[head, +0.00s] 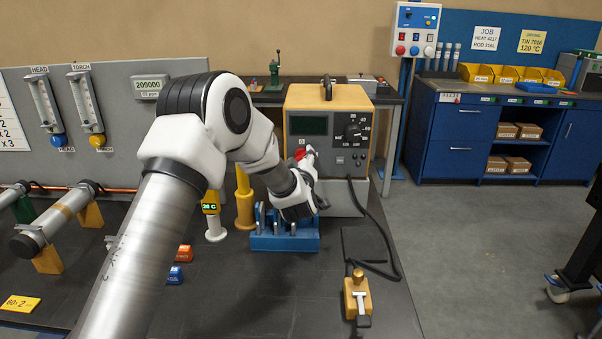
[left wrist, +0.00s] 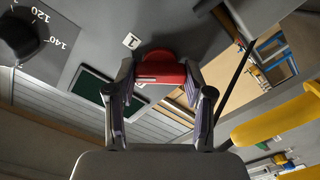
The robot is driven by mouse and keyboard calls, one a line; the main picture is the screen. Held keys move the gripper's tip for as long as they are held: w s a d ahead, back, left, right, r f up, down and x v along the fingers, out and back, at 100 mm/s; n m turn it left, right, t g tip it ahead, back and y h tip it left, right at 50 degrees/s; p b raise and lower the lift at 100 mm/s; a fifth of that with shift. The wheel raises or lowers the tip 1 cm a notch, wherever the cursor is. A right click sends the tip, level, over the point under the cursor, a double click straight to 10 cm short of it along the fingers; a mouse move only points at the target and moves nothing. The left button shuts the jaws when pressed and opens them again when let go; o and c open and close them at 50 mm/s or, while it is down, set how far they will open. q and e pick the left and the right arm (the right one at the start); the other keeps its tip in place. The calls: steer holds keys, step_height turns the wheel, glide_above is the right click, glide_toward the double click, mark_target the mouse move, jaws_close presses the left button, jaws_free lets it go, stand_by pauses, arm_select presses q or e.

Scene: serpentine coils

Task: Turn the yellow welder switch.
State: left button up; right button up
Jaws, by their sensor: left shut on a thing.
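The yellow welder (head: 361,97) stands at the back of the black bench, with a grey front panel. A red switch (head: 300,154) is on the lower left of that panel, partly hidden by my gripper. My left gripper (head: 311,156) reaches the panel from the front and is shut on the red switch. In the left wrist view the red switch (left wrist: 160,71) sits between the two fingers, close to the panel, its bar lying roughly across the picture. My right gripper is not in view.
A black dial (head: 354,132) and a dark display (head: 308,125) are on the same panel. A blue rack (head: 284,243) and a yellow post (head: 244,205) stand below my left arm. A black cable (head: 378,225) runs to a yellow-based tool (head: 357,296) on the bench.

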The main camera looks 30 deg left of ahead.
arm_select(q)
steer(key=shift+n+b, duration=5.2)
steer(key=shift+b, duration=1.35)
steer(key=o, duration=1.2)
steer(key=shift+w, duration=0.1)
steer(key=shift+c, duration=0.2)
steer(key=v, duration=1.2)
